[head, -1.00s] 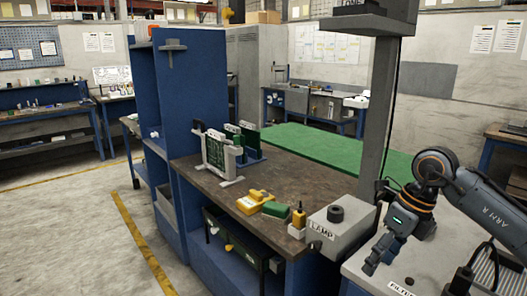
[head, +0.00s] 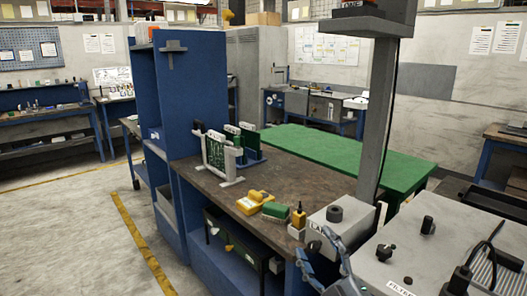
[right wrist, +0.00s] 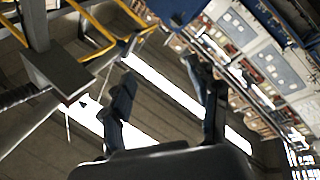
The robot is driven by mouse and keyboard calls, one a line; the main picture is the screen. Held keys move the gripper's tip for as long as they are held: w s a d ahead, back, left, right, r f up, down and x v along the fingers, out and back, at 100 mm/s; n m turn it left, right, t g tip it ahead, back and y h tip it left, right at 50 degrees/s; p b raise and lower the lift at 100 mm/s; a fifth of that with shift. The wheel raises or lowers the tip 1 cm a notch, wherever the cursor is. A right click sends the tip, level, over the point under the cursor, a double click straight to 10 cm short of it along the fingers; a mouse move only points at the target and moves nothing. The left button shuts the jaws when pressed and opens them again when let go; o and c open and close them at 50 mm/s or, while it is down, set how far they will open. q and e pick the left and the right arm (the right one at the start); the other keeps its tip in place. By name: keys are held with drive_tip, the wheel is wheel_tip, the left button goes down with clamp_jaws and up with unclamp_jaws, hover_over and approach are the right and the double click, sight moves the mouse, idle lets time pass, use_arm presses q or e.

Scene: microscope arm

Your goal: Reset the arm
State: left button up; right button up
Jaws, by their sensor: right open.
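I cannot make out for certain which part is the arm to be reset. A tall grey post (head: 382,115) rises behind the grey LAMP box (head: 335,222) and carries a grey overhanging head (head: 366,22), partly cut off by the top edge. My right gripper (head: 322,262) is low at the bottom, in front of the LAMP box, with its fingers apart and nothing between them. In the right wrist view the open fingers (right wrist: 168,98) point away over a tilted, blurred background. My left gripper is not in view.
The brown bench (head: 290,172) holds green boards (head: 222,152) in racks, a yellow tool (head: 250,202) and a green block (head: 275,210). A grey panel with knobs (head: 440,262) is at right. A green table (head: 350,155) stands behind. Floor at left is clear.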

drive_tip(key=s+d+f+m+g+h, duration=0.3)
drive_tip(key=s+d+f+m+h, duration=0.1)
drive_tip(key=f, duration=0.5)
drive_tip(key=s+d+f+m+g+h, duration=0.3)
drive_tip(key=d+f+m+g, duration=0.15)
drive_tip(key=f, duration=0.45)
drive_tip(key=s+f+m+g, duration=0.1)
drive_tip(key=s+f+g, duration=0.25)
drive_tip(key=s, duration=0.35)
drive_tip(key=s+d+f+m+g, duration=0.1)
drive_tip(key=s+f+g, duration=0.2)
drive_tip(key=s+f, duration=0.3)
drive_tip(key=s+f+m+g, duration=0.1)
drive_tip(key=s+f+g, duration=0.2)
drive_tip(key=s, duration=0.6)
wheel_tip(320, 180, down, 25)
drive_tip(key=g, duration=0.1)
drive_tip(key=s+d+f+g, duration=0.1)
drive_tip(key=s+d+f, duration=0.2)
drive_tip(key=s+f, duration=1.4)
drive_tip(key=shift+s, duration=0.25)
drive_tip(key=shift+d, duration=0.1)
